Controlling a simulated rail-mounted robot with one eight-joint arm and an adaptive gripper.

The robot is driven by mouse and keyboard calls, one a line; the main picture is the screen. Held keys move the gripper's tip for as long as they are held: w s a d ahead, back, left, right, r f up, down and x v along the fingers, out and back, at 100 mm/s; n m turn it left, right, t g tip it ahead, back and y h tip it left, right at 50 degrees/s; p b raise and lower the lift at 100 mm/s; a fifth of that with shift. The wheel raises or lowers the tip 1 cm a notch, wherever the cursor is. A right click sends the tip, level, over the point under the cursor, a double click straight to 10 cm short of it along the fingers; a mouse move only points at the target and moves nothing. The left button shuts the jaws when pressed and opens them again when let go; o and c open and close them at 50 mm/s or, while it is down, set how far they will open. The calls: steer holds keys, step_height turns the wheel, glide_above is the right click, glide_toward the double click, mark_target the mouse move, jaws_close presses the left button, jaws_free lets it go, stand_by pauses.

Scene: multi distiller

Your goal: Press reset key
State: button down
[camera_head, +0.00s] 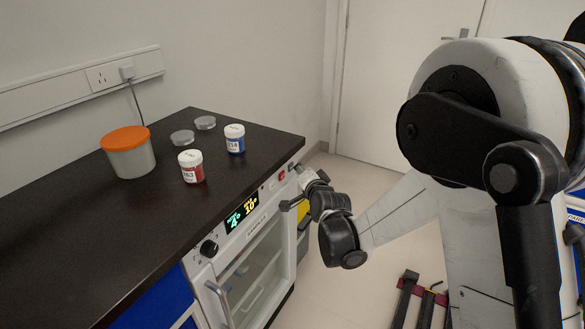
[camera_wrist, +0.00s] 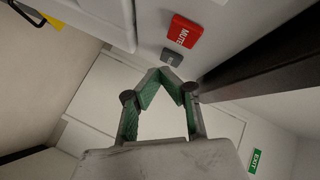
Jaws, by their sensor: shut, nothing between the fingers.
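The white distiller (camera_head: 233,255) is built in under the dark counter, with a lit display and a black knob on its front panel. In the wrist view a small grey key (camera_wrist: 172,57) sits beside a larger red key marked MUTE (camera_wrist: 183,32), which also shows near the panel's right end in the head view (camera_head: 281,175). The grey key's lettering is too small to read. My gripper (camera_wrist: 163,72) is shut and empty, its green-padded fingertips meeting just short of the grey key in the picture. I cannot tell whether they touch it. My gripper (camera_head: 299,171) is at the panel's right end in the head view.
On the dark counter (camera_head: 80,220) stand an orange-lidded tub (camera_head: 128,152), a red jar (camera_head: 191,167), a blue jar (camera_head: 234,139) and two clear dishes. The counter edge runs close to my gripper. Floor to the right of the distiller is mostly open.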

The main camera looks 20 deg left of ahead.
steer(key=shift+a, duration=0.2)
stand_by(0.5)
steer(key=shift+w+a, duration=0.1)
steer(key=shift+a, duration=0.15)
steer(key=shift+d+b, duration=0.2)
steer(key=shift+b, duration=0.1)
steer(key=shift+d, duration=0.2)
stand_by(0.3)
steer(key=s+d+b, duration=0.1)
steer(key=d, duration=0.5)
stand_by(0.3)
stand_by(0.7)
